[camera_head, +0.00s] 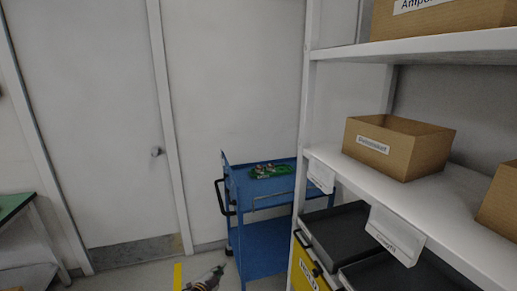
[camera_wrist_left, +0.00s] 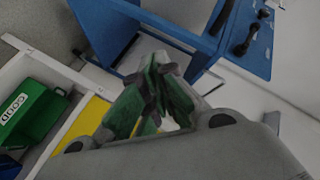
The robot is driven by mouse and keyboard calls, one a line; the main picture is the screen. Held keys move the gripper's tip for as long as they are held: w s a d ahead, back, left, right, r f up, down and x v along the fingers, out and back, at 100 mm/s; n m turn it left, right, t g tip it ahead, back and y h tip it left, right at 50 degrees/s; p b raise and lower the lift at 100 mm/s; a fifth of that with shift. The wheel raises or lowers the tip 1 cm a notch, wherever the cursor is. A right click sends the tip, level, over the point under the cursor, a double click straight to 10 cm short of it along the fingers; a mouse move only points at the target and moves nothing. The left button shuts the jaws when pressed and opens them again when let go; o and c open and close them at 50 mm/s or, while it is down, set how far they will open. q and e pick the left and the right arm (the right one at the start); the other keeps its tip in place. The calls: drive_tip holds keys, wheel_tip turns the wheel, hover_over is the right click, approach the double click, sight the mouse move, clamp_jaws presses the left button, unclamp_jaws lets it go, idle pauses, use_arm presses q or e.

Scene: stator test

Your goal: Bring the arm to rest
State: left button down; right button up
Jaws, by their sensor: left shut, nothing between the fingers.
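My left gripper (camera_head: 219,270) shows at the bottom edge of the head view, with only its tip end and part of the wrist in frame. It is in front of and below the blue trolley, apart from it. In the left wrist view the fingers of this gripper (camera_wrist_left: 160,75) have green inner parts and dark tips. The tips are together with nothing held between them. My right gripper is in neither view.
A blue trolley (camera_head: 262,235) with a green item (camera_head: 270,171) on top stands near the wall. White shelving (camera_head: 455,210) with a cardboard box (camera_head: 398,147) fills the right. A green table (camera_head: 14,205) is at left. A green bin (camera_wrist_left: 30,112) shows in the wrist view.

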use_arm(q)
drive_tip(key=s+a+f+n+g+y, duration=0.25)
drive_tip(key=s+a+f, duration=0.2)
drive_tip(key=f, duration=0.35)
drive_tip(key=s+a+f+n+g+y, duration=0.1)
drive_tip(key=s+a+f+n, duration=0.25)
drive_tip(key=a+f, duration=0.35)
drive_tip(key=s+a+f+n+g+y, duration=0.2)
drive_tip(key=s+a+f+n+g, duration=0.15)
drive_tip(key=s+f, duration=1.15)
drive_tip(key=s+f+g, duration=0.2)
drive_tip(key=s+f, duration=0.2)
drive_tip(key=s, duration=0.9)
drive_tip(key=s+d+f+n+g, duration=0.1)
drive_tip(key=s+f, duration=0.3)
drive_tip(key=s, duration=1)
drive_tip(key=s+d+f+n+g, duration=0.1)
drive_tip(key=s+f, duration=0.4)
drive_tip(key=s, duration=0.8)
drive_tip(key=shift+s+g, duration=0.3)
drive_tip(key=shift+g, duration=0.5)
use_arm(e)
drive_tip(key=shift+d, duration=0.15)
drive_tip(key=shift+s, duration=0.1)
